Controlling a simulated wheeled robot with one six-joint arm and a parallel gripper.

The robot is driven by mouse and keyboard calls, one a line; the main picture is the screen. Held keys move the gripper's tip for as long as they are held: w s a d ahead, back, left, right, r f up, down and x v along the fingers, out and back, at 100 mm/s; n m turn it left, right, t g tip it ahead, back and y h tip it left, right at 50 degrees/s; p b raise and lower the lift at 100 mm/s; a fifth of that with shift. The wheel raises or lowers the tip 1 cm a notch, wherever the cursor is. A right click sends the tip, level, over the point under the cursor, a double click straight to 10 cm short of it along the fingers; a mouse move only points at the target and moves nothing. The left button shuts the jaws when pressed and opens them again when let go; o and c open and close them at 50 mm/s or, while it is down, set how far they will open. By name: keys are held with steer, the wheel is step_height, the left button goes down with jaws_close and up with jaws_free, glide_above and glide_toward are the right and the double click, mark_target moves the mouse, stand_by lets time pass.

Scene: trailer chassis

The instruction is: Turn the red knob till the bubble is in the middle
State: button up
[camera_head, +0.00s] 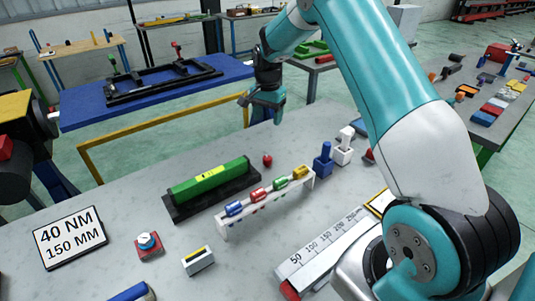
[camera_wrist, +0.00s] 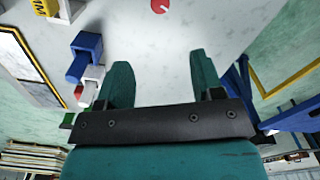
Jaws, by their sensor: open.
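A green spirit level (camera_head: 208,178) with a yellow vial window (camera_head: 212,171) lies on a black base (camera_head: 248,181) on the grey table. The bubble is too small to make out. A small red knob (camera_head: 267,160) sits just beyond the right end of the level. A red round thing, likely this knob, shows at the top edge of the wrist view (camera_wrist: 160,5). My gripper (camera_head: 262,108) is open and empty, above the table's far edge, beyond the knob. Its two fingers are apart in the wrist view (camera_wrist: 160,75).
A white rack (camera_head: 268,205) with several coloured pieces stands in front of the level. Blue (camera_head: 323,160) and white (camera_head: 343,150) blocks stand right of the knob. A sign reading 40 NM, 150 MM (camera_head: 70,238) lies at left. The table between gripper and knob looks clear.

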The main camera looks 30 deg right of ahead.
mark_target(267, 158)
step_height(267, 158, down, 17)
steer(key=p, duration=0.5)
steer(key=shift+r, duration=0.15)
steer(key=shift+c, duration=0.4)
steer(key=shift+a, duration=0.1)
steer(key=c, duration=0.8)
steer(key=shift+c, duration=0.2)
steer(key=shift+n+b, duration=0.3)
steer(key=shift+b, duration=0.15)
